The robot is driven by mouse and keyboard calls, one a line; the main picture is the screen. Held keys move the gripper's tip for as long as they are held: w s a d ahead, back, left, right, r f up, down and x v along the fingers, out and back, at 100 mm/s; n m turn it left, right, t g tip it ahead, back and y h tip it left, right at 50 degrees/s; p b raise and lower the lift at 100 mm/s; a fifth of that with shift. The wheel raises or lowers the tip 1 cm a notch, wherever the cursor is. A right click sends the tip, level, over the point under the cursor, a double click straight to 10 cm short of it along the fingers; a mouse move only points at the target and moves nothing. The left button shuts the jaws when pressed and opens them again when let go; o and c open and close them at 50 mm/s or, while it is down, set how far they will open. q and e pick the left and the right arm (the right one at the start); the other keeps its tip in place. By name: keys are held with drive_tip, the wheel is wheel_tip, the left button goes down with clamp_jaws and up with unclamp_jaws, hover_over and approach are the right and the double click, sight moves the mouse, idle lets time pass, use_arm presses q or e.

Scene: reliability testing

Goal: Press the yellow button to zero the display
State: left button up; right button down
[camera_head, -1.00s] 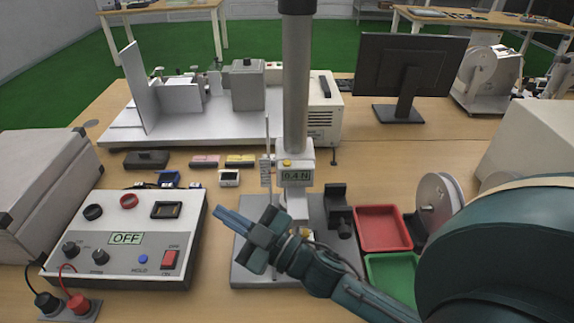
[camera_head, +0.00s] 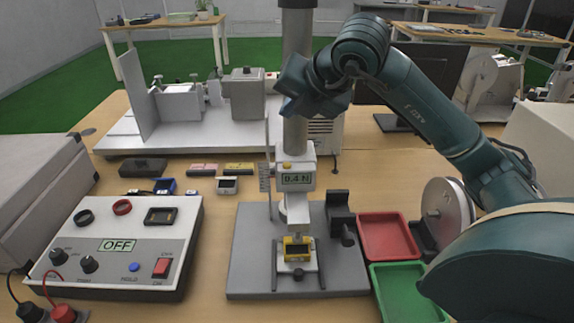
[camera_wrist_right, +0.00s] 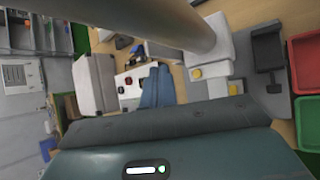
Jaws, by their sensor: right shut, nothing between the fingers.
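The yellow button (camera_head: 287,165) sits on the white gauge head (camera_head: 308,166) on the column, above the display (camera_head: 297,178). The display shows a number ending in .4 N; its first digit is blurred. My right gripper (camera_head: 300,90) is raised in front of the column, well above the button and apart from it. In the right wrist view, its blue fingers (camera_wrist_right: 157,88) are shut and empty, with the control box behind them. The button also shows there (camera_wrist_right: 195,73), to the right of the fingers. My left gripper is out of view.
The grey column (camera_head: 295,140) stands close to my right gripper. A yellow block (camera_head: 297,248) is low on the stand. A control box (camera_head: 118,240) reading OFF lies left; red (camera_head: 388,238) and green (camera_head: 408,292) trays lie right. A monitor stands behind my right arm.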

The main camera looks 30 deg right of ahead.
sight(287, 165)
drive_tip(key=shift+f, duration=0.1)
